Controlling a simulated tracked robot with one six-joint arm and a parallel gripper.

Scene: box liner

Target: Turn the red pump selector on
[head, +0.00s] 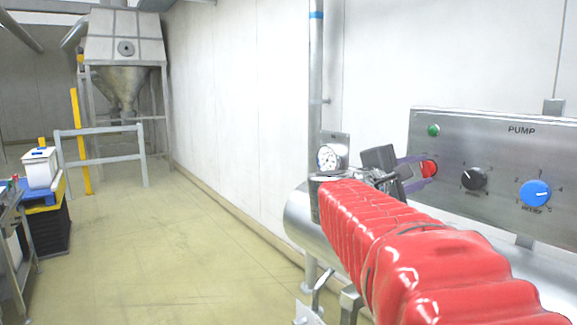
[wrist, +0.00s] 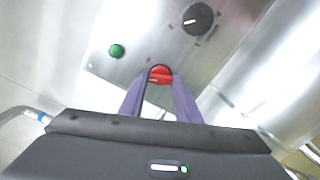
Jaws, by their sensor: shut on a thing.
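The red pump selector (head: 429,168) is a round knob on the steel panel marked PUMP, at the right of the head view. My gripper (head: 420,170) reaches it from the left, with its purple fingers at the knob. In the wrist view the red selector (wrist: 160,73) sits between the two purple fingertips, and my gripper (wrist: 160,82) is shut on it. A small pale mark shows on the knob's left side in the wrist view. The fingers hide its sides, and I cannot read any labels around it.
The panel (head: 500,125) also carries a green lamp (head: 433,130), a black knob (head: 474,179) and a blue knob (head: 535,193), all to the right of or above my fingers. A pressure gauge (head: 328,158) stands left of my gripper. Open floor (head: 190,240) lies to the left.

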